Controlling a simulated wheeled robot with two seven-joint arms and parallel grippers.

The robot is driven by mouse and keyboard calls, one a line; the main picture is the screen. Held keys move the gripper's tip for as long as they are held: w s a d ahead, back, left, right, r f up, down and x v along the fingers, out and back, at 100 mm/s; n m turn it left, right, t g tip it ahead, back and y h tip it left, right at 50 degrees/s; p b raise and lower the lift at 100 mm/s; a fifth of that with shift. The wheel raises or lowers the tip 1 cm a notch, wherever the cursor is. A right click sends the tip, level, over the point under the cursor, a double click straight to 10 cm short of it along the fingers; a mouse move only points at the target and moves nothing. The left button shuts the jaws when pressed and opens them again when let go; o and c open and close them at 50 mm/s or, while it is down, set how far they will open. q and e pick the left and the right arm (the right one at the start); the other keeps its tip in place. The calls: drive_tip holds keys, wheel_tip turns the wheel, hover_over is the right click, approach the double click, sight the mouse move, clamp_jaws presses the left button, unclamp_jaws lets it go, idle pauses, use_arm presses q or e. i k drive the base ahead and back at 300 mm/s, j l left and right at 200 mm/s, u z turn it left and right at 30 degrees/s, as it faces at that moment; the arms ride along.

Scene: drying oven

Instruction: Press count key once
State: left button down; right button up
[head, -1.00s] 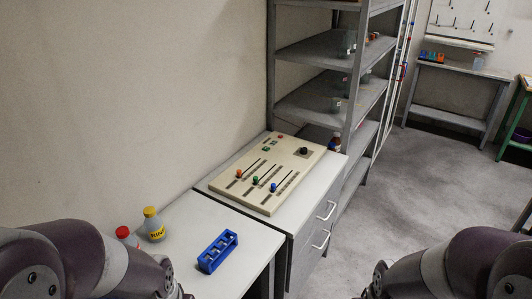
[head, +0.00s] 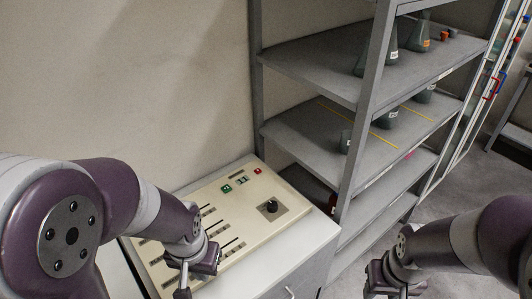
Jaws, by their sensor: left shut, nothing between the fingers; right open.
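The cream control panel (head: 232,205) lies on the cabinet top. It has a green key (head: 226,189), another small green key (head: 242,180) and a red key (head: 257,171) near its far edge, and a black knob (head: 271,205) to their right. Key labels are too small to read, so I cannot tell which is the count key. My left gripper (head: 183,290) is shut and empty, pointing down over or beside the near slider area, apart from the keys. My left arm hides the panel's near left part. My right gripper (head: 378,290) is open and empty, right of the cabinet.
A grey metal shelf (head: 322,71) with several glass flasks (head: 390,57) stands behind and right of the cabinet (head: 298,250). A wall rises along the panel's far left side. Open grey floor (head: 440,187) lies at the right.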

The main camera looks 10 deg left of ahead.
sight(225, 188)
drive_tip(key=i+l, duration=0.3)
drive_tip(key=i+l+u, duration=0.15)
drive_tip(key=l, duration=0.4)
drive_tip(key=i+l, duration=0.35)
drive_tip(key=i+l+u, duration=0.05)
